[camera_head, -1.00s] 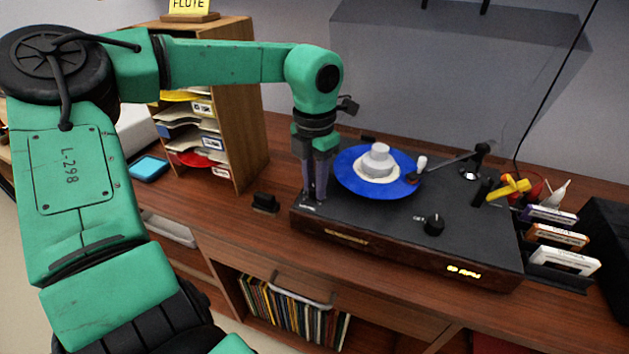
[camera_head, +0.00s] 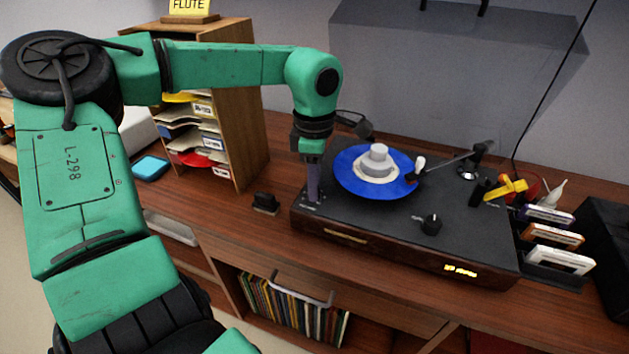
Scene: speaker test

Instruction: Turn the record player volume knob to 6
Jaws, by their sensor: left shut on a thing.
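The black record player (camera_head: 385,230) sits on the wooden cabinet with a blue record (camera_head: 350,181) on its platter. My left gripper (camera_head: 314,197) points down at the player's top left corner. It is shut on what appears to be the volume knob. The fingers hide the knob, so its setting cannot be read. Small white marks show on the deck around the fingertips. A second black knob (camera_head: 432,224) stands free near the front right of the deck. My right gripper is not in view.
The tonearm (camera_head: 448,160) reaches toward the record's right edge. A yellow-handled thing (camera_head: 506,189) and several cassettes (camera_head: 553,237) stand at the right. A wooden sorter (camera_head: 236,110) stands behind my left arm. A small black object (camera_head: 265,202) lies left of the player.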

